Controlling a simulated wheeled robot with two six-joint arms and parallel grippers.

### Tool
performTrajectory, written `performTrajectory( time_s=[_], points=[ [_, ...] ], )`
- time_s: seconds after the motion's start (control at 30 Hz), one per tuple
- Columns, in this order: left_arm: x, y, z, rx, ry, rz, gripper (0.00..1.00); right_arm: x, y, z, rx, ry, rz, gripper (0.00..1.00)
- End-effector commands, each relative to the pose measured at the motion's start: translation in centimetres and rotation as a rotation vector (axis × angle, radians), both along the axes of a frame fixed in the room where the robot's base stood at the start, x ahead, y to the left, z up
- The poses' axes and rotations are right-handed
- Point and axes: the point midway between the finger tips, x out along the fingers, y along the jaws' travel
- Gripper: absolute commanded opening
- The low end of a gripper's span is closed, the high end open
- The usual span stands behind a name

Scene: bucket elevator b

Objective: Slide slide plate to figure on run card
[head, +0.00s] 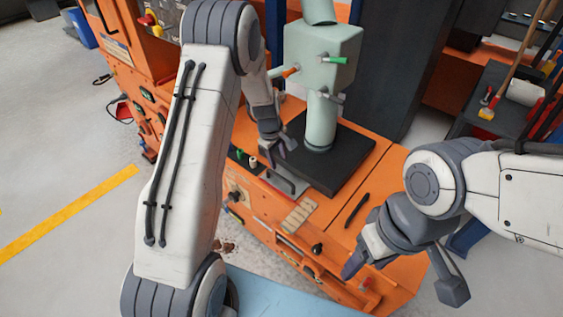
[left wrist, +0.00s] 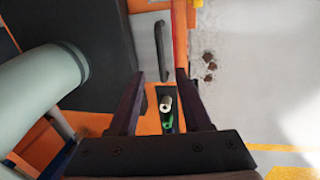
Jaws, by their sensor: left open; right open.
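My left gripper (head: 278,148) is open and empty over the orange machine top, beside the black base plate (head: 345,170). In the left wrist view its two fingers (left wrist: 160,76) are apart. A white-tipped knob (left wrist: 167,103) and a green knob (left wrist: 168,123) show between and below them. A grey plate with a dark bar handle (left wrist: 162,50) lies beyond the fingertips; it may be the slide plate. In the head view a grey slotted piece (head: 285,187) sits at the black base's front edge. My right gripper (head: 402,276) is open and empty at lower right. I cannot make out a run card.
A pale green pipe and box (head: 322,58) with small coloured handles rises from the black base. A beige strip (head: 300,215) and a black bar (head: 356,210) lie on the orange top. Brown debris (head: 226,247) lies on the floor. A tool bench (head: 490,100) stands at right.

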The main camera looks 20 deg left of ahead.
Motion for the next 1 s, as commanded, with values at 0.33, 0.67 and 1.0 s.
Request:
performTrajectory(
  time_s=[0.33,0.67,1.0],
  points=[
    [0.9,0.2,-4.7,-0.003,0.004,0.025,0.48,0.0,0.0,-0.3,-0.001,0.001,0.000,0.64],
    [1.9,-0.2,-9.6,-0.001,0.001,0.023,0.48,0.0,0.0,-0.8,0.000,0.000,0.000,0.64],
    [2.1,-0.3,-10.5,-0.002,0.000,0.022,0.48,0.0,0.0,-0.8,0.000,0.000,0.000,0.64]
  ],
)
